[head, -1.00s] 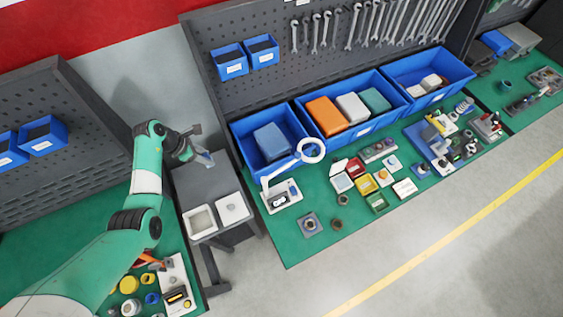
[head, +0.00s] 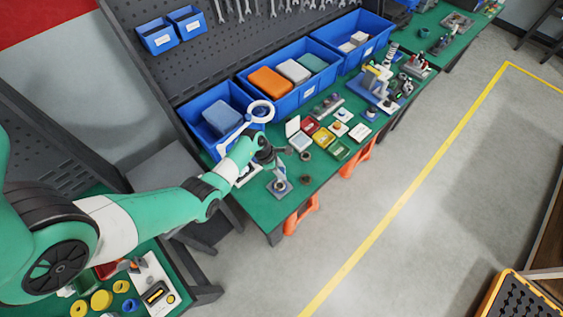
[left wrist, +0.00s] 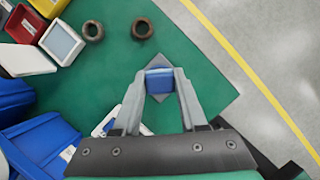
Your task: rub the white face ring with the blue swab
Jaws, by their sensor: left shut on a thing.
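My left gripper (head: 280,174) is above the front edge of the green bench in the head view, pointing down over a grey square plate (head: 287,190). In the left wrist view my left gripper (left wrist: 160,86) is shut on the blue swab (left wrist: 160,80), whose blue block shows between the fingertips. The grey plate (left wrist: 190,92) lies behind the swab as a tilted diamond. A small round piece sits on the plate in the head view, but I cannot tell whether it is the white face ring. The swab hides the plate's middle in the wrist view. My right gripper is not in view.
Two dark rings lie near the plate, one here (left wrist: 93,31) and one here (left wrist: 143,28). A white ring lamp (head: 261,111) stands behind the gripper. Blue bins (head: 290,78) line the back. Small coloured boxes (head: 323,136) stand to the right.

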